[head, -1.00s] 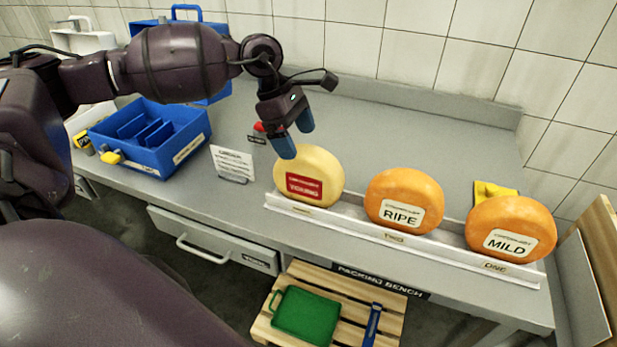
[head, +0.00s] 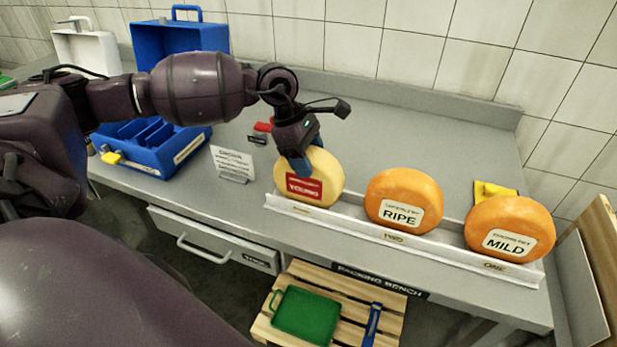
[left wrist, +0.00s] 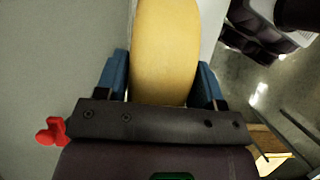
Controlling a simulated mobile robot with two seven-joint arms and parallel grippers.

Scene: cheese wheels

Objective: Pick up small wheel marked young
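The pale yellow wheel marked young (head: 322,178), with a red label, stands upright at the left end of the white rack (head: 345,223). My left gripper (head: 303,168) is at its top, pointing down. In the left wrist view the wheel (left wrist: 165,45) stands edge-on between the two blue fingers (left wrist: 162,85), one on each side. The fingers are spread about as wide as the wheel, and any gap is very small. The wheel still rests in the rack. My right gripper is not in view.
Orange wheels marked ripe (head: 403,192) and mild (head: 510,222) stand farther right on the rack. A small sign (head: 232,163) is just left of the young wheel. A blue caddy (head: 150,150) is at left. A red item (head: 262,127) lies behind the gripper. The bench behind the rack is mostly clear.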

